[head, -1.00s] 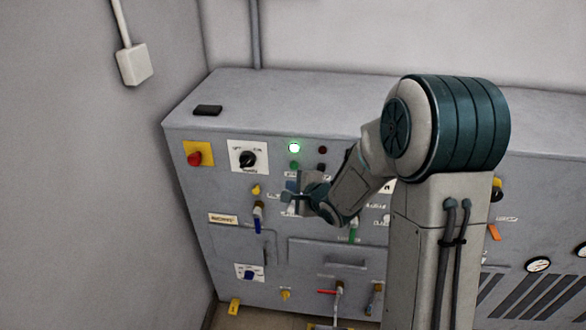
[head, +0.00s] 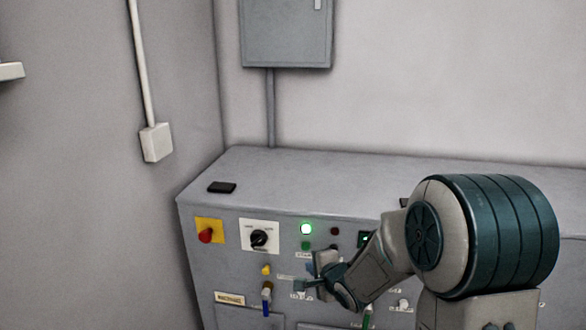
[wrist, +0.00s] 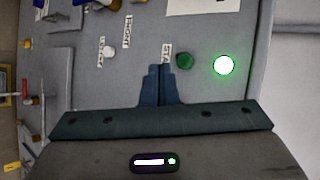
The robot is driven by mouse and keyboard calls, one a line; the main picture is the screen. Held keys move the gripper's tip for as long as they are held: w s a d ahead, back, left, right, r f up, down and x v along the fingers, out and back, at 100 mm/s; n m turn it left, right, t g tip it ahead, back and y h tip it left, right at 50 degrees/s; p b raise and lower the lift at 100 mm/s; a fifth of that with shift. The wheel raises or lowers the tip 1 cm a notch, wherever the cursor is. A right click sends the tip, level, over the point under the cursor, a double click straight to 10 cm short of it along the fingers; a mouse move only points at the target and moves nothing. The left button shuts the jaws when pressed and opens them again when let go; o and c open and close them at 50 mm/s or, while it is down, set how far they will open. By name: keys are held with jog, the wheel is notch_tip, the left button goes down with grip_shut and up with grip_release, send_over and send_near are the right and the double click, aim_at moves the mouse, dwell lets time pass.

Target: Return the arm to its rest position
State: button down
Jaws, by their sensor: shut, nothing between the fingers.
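My gripper (head: 304,285) is in front of the grey control cabinet (head: 300,178), below the lit green lamp (head: 306,229). In the wrist view its two blue-grey fingers (wrist: 158,72) are together with nothing between them. The lit lamp (wrist: 224,65) and a dark green button (wrist: 185,61) show just beyond the fingertips. I cannot tell whether the fingers touch the panel. My arm is bent, and its large dark green joint is at the right of the head view.
A red knob on a yellow plate (head: 206,236) and a black rotary switch (head: 259,238) are left of my gripper. A blue-handled valve (head: 266,299) is below left. A black box (head: 221,187) lies on the cabinet top. A wall box (head: 285,33) hangs behind. The space above the cabinet is clear.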

jog(key=s+d+r+n+g+h, duration=0.3)
jog(key=s+d+r+n+h, duration=0.3)
jog(key=s+d, duration=0.5)
jog(key=s+a+r+n+g+y+b, duration=0.1)
jog(key=s+n+g, duration=0.3)
jog(key=s, duration=1.3)
jog(key=shift+s+a+r+n, duration=0.35)
jog(key=shift+s+r+n, duration=0.1)
jog(key=shift+n, duration=1.75)
